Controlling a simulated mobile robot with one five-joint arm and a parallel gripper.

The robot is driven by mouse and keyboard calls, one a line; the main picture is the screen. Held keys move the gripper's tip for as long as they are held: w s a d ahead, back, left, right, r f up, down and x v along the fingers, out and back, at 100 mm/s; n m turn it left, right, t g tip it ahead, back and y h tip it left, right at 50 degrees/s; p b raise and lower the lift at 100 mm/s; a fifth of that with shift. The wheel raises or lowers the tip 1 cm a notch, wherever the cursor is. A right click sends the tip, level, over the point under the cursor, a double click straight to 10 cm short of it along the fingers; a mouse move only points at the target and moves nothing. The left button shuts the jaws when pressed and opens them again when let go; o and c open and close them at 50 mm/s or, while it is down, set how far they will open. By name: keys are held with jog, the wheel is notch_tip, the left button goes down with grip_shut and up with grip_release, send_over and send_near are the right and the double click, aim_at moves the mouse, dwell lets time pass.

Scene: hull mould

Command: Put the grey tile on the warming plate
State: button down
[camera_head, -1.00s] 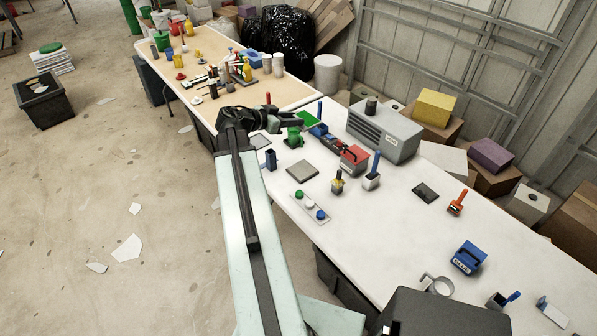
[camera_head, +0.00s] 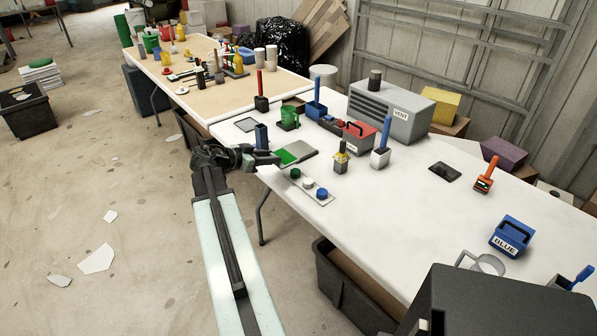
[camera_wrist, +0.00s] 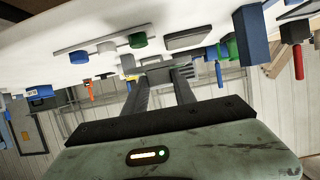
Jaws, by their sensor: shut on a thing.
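My gripper (camera_head: 271,159) is shut on a flat tile (camera_head: 287,157) that looks green in the head view. In the wrist view the piece between the fingers (camera_wrist: 158,76) is seen nearly edge-on and looks greyish. In the head view the green tile overlaps the left part of a grey square plate (camera_head: 305,149) on the white table; I cannot tell whether it touches it. The plate also shows in the wrist view (camera_wrist: 188,37). A flat grey square (camera_head: 246,125) lies at the table's far left corner. No label marks which is the warming plate.
A strip with green, white and blue knobs (camera_head: 309,187) lies in front of the plate. A yellow-topped grey block (camera_head: 341,161) stands to the right. The table's front edge is close by.

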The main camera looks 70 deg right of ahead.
jog(key=b, duration=0.1)
send_over(288, 146)
jog(key=s+a, duration=0.2)
jog(key=a, duration=0.3)
notch_tip(288, 146, down, 2)
jog(key=shift+w+d, duration=0.15)
notch_tip(288, 146, down, 4)
jog(key=b, duration=0.4)
jog(key=shift+r, duration=0.25)
jog(key=shift+f, duration=0.2)
jog(key=c, duration=1)
grip_release()
jog(key=shift+r, duration=0.1)
